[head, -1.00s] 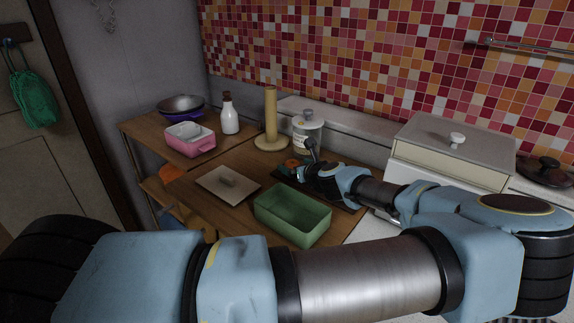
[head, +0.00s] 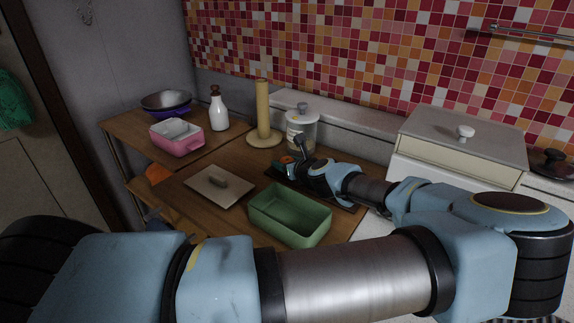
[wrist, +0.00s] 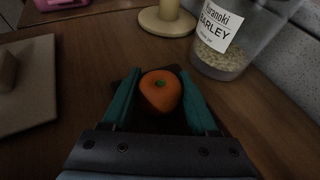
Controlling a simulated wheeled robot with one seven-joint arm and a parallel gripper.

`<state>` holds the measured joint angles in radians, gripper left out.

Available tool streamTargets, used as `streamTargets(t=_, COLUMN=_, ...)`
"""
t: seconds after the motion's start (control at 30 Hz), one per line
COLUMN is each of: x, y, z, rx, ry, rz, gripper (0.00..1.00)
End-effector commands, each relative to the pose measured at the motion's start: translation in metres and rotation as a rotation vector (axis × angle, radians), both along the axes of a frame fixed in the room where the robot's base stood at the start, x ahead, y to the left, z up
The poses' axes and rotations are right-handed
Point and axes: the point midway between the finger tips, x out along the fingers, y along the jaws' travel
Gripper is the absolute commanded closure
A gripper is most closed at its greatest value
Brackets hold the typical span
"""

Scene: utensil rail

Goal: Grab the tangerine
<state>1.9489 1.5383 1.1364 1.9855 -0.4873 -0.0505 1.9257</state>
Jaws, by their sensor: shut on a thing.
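The tangerine (wrist: 160,91) is round and orange with a small green stem spot. In the wrist view it sits between the two teal fingers of my gripper (wrist: 160,97), which is shut on it. In the head view only a small orange patch of the tangerine (head: 287,159) shows beside my gripper (head: 284,168). It is over a dark tray or board (head: 335,197) on the wooden counter. The fingers and wrist hide part of it, and I cannot tell whether it is lifted.
The barley jar (wrist: 222,42) stands close at the right of my gripper. A paper towel stand (head: 263,115) is behind. A green container (head: 290,214) and a beige lid (head: 219,186) lie in front. A pink box (head: 177,138) and a bottle (head: 219,108) stand at the left.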

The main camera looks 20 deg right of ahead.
Motion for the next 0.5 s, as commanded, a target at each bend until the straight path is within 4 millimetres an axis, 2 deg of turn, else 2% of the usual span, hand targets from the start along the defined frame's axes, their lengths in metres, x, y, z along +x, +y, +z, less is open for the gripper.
streamTargets(t=0.07, x=0.0, y=0.0, z=0.0, rx=0.0, ry=0.0, rz=0.0, gripper=0.59)
streamTargets(t=0.4, x=0.0, y=0.0, z=0.0, rx=0.0, ry=0.0, rz=0.0, gripper=0.97)
streamTargets(t=0.5, x=0.0, y=-0.0001, z=0.0001, rx=0.0, ry=0.0, rz=0.0, gripper=0.97)
